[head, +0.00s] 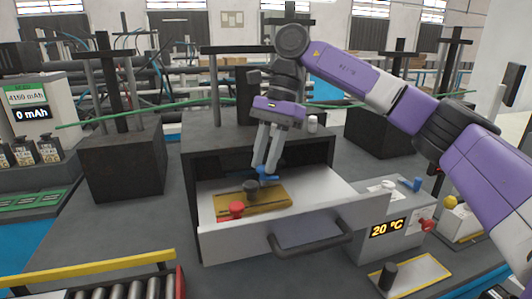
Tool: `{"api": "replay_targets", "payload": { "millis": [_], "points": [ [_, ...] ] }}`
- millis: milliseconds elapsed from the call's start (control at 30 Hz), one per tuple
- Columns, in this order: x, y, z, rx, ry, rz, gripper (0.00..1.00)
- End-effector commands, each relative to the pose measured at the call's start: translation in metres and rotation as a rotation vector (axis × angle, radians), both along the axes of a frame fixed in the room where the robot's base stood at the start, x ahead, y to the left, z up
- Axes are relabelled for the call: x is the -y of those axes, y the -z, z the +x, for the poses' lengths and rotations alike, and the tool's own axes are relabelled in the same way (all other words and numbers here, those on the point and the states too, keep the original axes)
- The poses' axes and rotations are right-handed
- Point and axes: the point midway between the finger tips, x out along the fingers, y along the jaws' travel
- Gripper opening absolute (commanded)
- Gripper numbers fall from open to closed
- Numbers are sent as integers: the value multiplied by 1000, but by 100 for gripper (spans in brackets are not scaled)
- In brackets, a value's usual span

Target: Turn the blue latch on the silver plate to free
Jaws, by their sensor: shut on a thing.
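A silver drawer (338,200) stands open out of a dark box. On its pale floor lies a gold-coloured plate (270,201) with a black round knob (251,187) and a red knob (237,209) on it. The blue latch (269,178) is at the far edge of the gold plate. My gripper (265,168) points down into the drawer, its fingers shut on the blue latch and partly hiding it. I cannot tell which surface the latch is fixed to, or its exact angle.
The drawer's dark handle (312,238) sticks out in front. A grey unit (390,228) with a "20 °C" display, a second blue part (416,184) and a red knob stands to the right. A roller track (125,286) lies front left. The dark box rises behind.

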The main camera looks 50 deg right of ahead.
Motion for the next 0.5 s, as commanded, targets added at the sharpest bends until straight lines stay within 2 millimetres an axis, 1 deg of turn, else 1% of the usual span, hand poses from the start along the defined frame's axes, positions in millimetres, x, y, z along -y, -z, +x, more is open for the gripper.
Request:
{"api": "replay_targets", "payload": {
  "millis": [200,500],
  "points": [
    [0,-1,2,-1,-136,0,0],
    [0,-1,2,0,-230,-1,0]
  ]
}}
